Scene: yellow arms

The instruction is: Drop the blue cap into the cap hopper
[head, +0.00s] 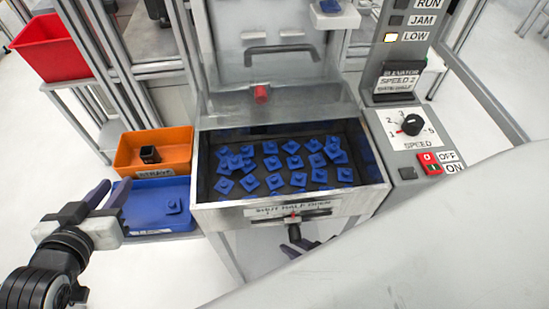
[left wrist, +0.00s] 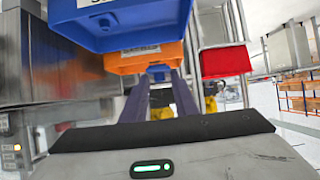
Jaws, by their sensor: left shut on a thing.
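The cap hopper (head: 203,185) is a grey metal bin in the middle of the head view, its open top showing many blue caps (head: 270,164). A blue tray (head: 150,195) stands left of it with one blue cap (head: 174,206) inside. My left gripper (head: 109,193) is at the tray's left side, away from the hopper. In the left wrist view its fingers close on a small blue-grey piece (left wrist: 160,72), which looks like a blue cap; the head view barely shows it. My right gripper (head: 312,243) is in front of the hopper, mostly hidden behind a pale surface.
An orange bin (head: 125,160) labelled STRAYS holds a small black piece (head: 150,154) behind the tray. A red bin (head: 50,48) is at the far left. A speed panel (head: 405,128) stands to the right.

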